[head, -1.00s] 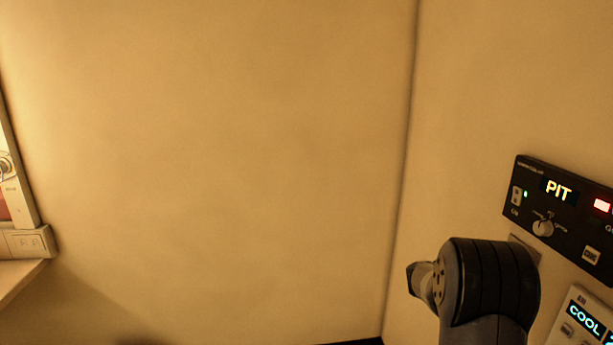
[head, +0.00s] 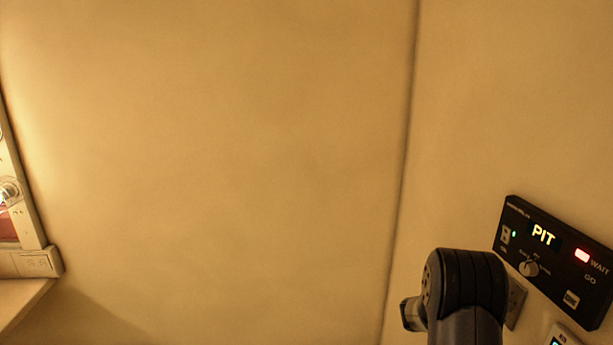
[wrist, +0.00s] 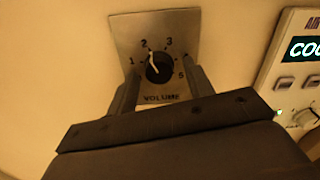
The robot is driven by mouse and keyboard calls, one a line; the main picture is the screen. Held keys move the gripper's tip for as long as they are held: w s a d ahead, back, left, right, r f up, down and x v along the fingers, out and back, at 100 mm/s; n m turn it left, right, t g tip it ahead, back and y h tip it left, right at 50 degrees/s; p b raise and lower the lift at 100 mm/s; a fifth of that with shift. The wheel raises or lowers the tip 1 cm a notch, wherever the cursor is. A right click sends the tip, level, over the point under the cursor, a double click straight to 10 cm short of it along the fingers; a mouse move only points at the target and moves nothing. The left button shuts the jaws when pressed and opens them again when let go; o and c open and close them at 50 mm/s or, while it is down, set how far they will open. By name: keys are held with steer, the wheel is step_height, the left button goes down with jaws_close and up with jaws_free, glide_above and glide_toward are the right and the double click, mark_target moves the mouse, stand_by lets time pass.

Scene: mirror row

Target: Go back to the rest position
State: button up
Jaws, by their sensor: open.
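My gripper (wrist: 160,92) shows in the wrist view with its two fingers apart, one on each side of a black volume knob (wrist: 159,68). The knob sits on a metal plate (wrist: 185,28) marked with numbers and "VOLUME", and its white pointer line is near the 2. I cannot tell whether the fingers touch the plate. In the head view my dark arm (head: 468,285) stands at the lower right, in front of the wall, and hides the gripper.
A black panel (head: 560,255) reading "PIT", with a lit red lamp by "WAIT", is on the right wall. A white "COOL" unit (wrist: 290,75) is right of the volume plate. A ledge (head: 22,295) is at the left. The middle wall is bare.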

steer(key=shift+n+p, duration=0.5)
steer(key=shift+p, duration=0.05)
